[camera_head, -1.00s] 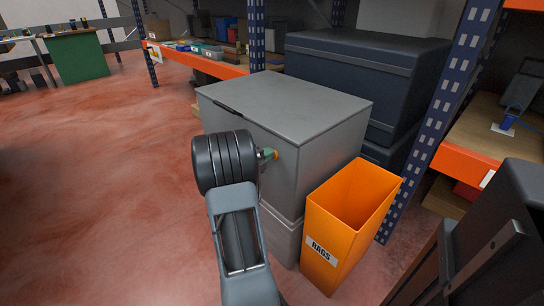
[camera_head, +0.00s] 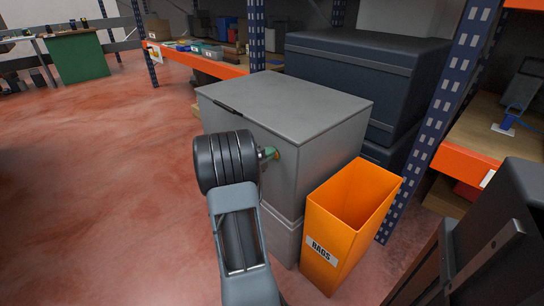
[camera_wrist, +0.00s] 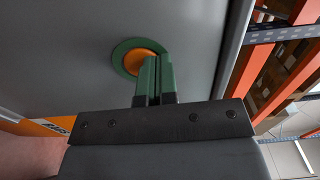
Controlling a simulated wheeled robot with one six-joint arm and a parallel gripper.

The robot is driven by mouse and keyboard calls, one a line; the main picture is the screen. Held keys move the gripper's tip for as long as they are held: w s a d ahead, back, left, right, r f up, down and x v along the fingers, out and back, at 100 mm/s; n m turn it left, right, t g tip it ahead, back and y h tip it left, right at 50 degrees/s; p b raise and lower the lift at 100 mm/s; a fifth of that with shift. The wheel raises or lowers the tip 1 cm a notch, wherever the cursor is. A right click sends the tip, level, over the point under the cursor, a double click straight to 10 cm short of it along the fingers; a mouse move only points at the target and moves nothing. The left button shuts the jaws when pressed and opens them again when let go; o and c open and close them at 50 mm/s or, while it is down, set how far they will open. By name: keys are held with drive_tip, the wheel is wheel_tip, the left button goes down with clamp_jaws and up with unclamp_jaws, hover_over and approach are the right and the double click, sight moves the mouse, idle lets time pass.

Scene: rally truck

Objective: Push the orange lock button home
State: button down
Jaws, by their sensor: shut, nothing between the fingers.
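The orange lock button (camera_wrist: 132,62) sits in a green ring (camera_wrist: 121,50) on the front face of the grey cabinet (camera_wrist: 60,50). In the wrist view my gripper (camera_wrist: 154,62) is shut and empty, its green fingers side by side. The fingertips overlap the right part of the button; they look to be at it, but contact cannot be told for sure. In the head view the gripper (camera_head: 274,153) reaches the cabinet's front face (camera_head: 306,165), and a little orange shows by its tips. How far the button is pressed in cannot be told.
An orange rags bin (camera_head: 330,250) stands right of the cabinet, close to my arm. Dark blue cases (camera_head: 370,75) stand behind it. A blue rack post (camera_head: 445,110) rises at the right. The red floor (camera_head: 90,180) at the left is open.

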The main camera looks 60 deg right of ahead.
drive_tip(key=b+v, duration=0.1)
drive_tip(key=v, duration=0.5)
drive_tip(key=shift+a, duration=0.2)
idle(0.6)
drive_tip(key=shift+w, duration=0.1)
idle(0.5)
drive_tip(key=w+a+r+n+t+y+p, duration=0.1)
drive_tip(key=w+a+r+n+t+p, duration=0.4)
drive_tip(key=w+r+n+t+p, duration=0.35)
drive_tip(key=w+a+r+n+t+y+p, duration=0.3)
drive_tip(key=a+r+n+y+p, duration=0.15)
drive_tip(key=a, duration=0.25)
drive_tip(key=w+a+r+n+t+y+p, duration=0.2)
drive_tip(key=a+r+n+t+y+p, duration=0.1)
drive_tip(key=a+r+n, duration=0.3)
drive_tip(key=w+a+r+n+t+y+p, duration=0.3)
drive_tip(key=a+r+n+y, duration=0.15)
drive_tip(key=a, duration=0.45)
drive_tip(key=s+a+r+n+g+y+p, duration=0.35)
drive_tip(key=s+a+n+p, duration=0.2)
drive_tip(key=a+n, duration=0.3)
drive_tip(key=s+a+r+n+g+p, duration=0.1)
drive_tip(key=s+a+n+g+p, duration=0.1)
drive_tip(key=s, duration=0.4)
drive_tip(key=s+a+r+n+g+p, duration=0.2)
drive_tip(key=s+a+n+p, duration=0.1)
drive_tip(key=s+n+p, duration=0.2)
drive_tip(key=shift+s+a+r+n+g+y, duration=0.25)
drive_tip(key=shift+s+n+g+y, duration=0.2)
drive_tip(key=shift+s, duration=0.5)
